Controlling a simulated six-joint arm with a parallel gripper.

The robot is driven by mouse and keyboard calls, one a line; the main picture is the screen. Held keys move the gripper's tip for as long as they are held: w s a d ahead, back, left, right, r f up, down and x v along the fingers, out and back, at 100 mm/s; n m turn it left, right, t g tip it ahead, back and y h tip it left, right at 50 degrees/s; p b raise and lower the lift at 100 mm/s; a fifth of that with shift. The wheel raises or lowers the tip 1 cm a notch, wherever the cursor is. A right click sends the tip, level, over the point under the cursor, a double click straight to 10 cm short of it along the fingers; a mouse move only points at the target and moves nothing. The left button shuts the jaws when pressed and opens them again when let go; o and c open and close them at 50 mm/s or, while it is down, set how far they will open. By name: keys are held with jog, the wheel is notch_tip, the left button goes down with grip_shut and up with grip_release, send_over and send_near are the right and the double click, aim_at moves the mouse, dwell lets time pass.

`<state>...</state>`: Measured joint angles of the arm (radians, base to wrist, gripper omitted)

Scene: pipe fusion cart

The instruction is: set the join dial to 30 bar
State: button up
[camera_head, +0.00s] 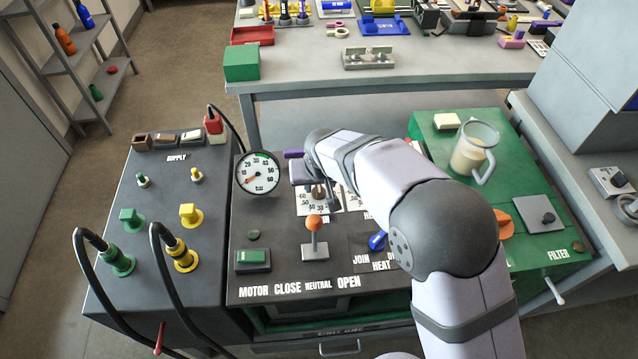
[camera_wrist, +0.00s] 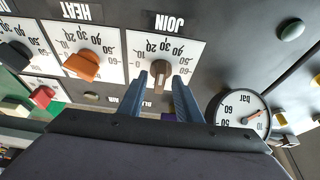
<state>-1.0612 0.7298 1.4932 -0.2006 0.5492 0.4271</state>
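The join dial is a brown knob (camera_wrist: 160,68) on a white scale card (camera_wrist: 137,45), which is upside down in the wrist view under the JOIN label. The dial also shows in the head view (camera_head: 318,192), partly hidden by my gripper. My gripper (camera_wrist: 159,82) is open, with its two blue fingers either side of the knob's near edge. I cannot tell whether they touch it. I cannot read the knob's setting exactly. The round bar gauge (camera_head: 257,173) has its orange needle toward the low end; it also shows in the wrist view (camera_wrist: 240,108).
An orange HEAT dial (camera_wrist: 82,65) sits beside the join dial. An orange-topped lever (camera_head: 314,238) and a blue switch (camera_head: 377,241) stand on the panel's front part. Hoses rise from the supply box (camera_head: 160,255) at left. A jug (camera_head: 472,152) stands at right.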

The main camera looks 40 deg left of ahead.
jog(key=b+v, duration=0.1)
jog(key=v, duration=0.6)
dwell(0.3)
jog(key=shift+r, duration=0.1)
jog(key=w+d+r+m+g+h+p, duration=0.1)
jog(key=w+d+m+p, duration=0.15)
jog(key=d, duration=1.15)
jog(key=w+d+r+m+h+p, duration=0.15)
jog(key=w+d, duration=0.25)
jog(key=d, duration=1.1)
jog(key=s+d+m+g+p, duration=0.1)
jog(key=s+d+m, duration=0.1)
jog(key=s+d, duration=0.4)
jog(key=s+d+f+m+g, duration=0.1)
jog(key=s+d+m, duration=0.2)
jog(key=s+d, duration=0.4)
jog(key=d, duration=0.5)
jog(key=shift+d+h+p, duration=0.2)
jog(key=shift+h+p, duration=0.15)
